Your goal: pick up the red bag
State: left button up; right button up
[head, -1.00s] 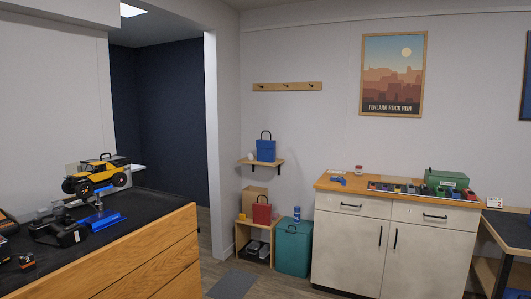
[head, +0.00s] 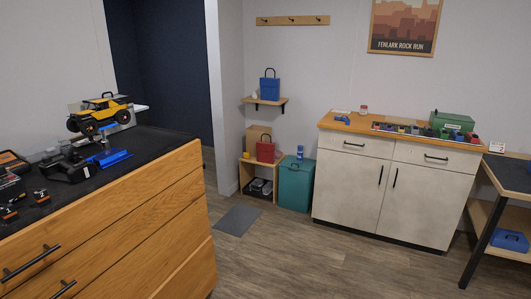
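The red bag (head: 265,152) stands upright with its dark handle up, on top of a small open wooden shelf unit (head: 244,172) by the far wall. A cardboard box is behind it and a yellow item beside it. A blue bag (head: 270,89) of similar shape stands on the wall shelf above. Neither of my grippers shows in the head view.
A teal bin (head: 295,184) stands right of the shelf unit. A grey mat (head: 237,220) lies on the floor before it. A wooden workbench (head: 150,210) fills the left; a white cabinet (head: 350,188) stands right. The wood floor (head: 310,255) between is clear.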

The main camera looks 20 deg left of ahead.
aim_at(266, 151)
jog(key=i+j+u, duration=0.25)
jog(key=i+j, duration=0.15)
jog(key=i+j+z, duration=0.1)
jog(key=i, duration=0.35)
jog(key=i+j, duration=0.15)
jog(key=i, duration=0.3)
jog(key=i+j+z, duration=0.15)
jog(key=i, duration=0.3)
jog(key=i+j+z, duration=0.1)
jog(key=i, duration=0.35)
jog(key=i+u, duration=0.3)
jog(key=i, duration=0.3)
jog(key=i+u, duration=0.25)
jog(key=i, duration=0.3)
jog(key=i+l+u, duration=0.3)
jog(key=i, duration=0.3)
jog(key=i+j+z, duration=0.2)
jog(key=i+j, duration=0.2)
jog(key=i, duration=0.2)
jog(key=i+j+z, duration=0.15)
jog(key=i+j, duration=0.35)
jog(key=i, duration=0.05)
